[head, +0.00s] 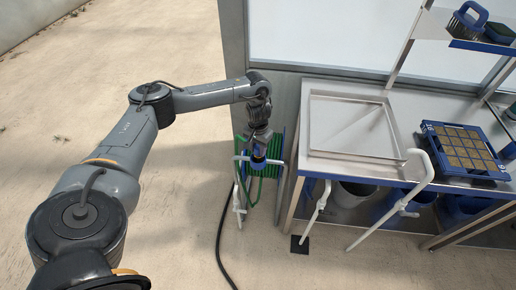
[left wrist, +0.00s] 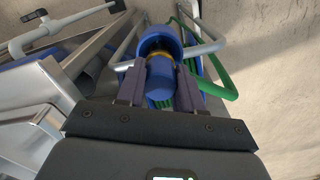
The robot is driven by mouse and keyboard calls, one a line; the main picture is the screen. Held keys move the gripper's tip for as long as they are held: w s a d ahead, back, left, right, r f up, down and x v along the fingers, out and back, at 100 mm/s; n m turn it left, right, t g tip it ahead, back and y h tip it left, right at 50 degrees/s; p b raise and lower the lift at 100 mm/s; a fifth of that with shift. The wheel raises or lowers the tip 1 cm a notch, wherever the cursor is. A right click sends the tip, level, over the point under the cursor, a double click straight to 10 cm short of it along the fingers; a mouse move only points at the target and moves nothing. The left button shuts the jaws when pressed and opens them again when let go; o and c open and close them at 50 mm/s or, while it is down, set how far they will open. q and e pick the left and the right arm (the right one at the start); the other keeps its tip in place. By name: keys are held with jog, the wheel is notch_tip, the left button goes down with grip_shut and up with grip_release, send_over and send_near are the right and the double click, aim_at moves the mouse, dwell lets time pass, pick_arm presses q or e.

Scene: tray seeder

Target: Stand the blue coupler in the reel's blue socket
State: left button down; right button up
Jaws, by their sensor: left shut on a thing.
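My left gripper (head: 261,146) is over the reel (head: 279,160), which carries green hose beside the bench. In the left wrist view its two fingers (left wrist: 159,78) are shut on the blue coupler (left wrist: 160,88), a blue cylinder with a yellow band at its far end. A round blue rim, which looks like the reel's blue socket (left wrist: 158,30), lies around or just behind that banded end. I cannot tell how deep the coupler sits in it. In the head view, blue (head: 259,162) shows just below the fingers. My right gripper is not in view.
A metal bench (head: 370,170) with a shallow square tray (head: 350,150) stands right of the reel. A blue-framed cell tray (head: 462,150) lies further right. White pipes (head: 421,183) stick out in front. A black hose (head: 220,245) runs over open floor.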

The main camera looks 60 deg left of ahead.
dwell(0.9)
pick_arm(q)
jog(key=shift+p, duration=0.65)
dwell(0.4)
jog(key=shift+p, duration=0.3)
jog(key=shift+s+p, duration=0.1)
jog(key=shift+p, duration=0.35)
jog(key=shift+f, duration=0.7)
dwell(0.3)
jog(key=c, duration=1)
grip_release()
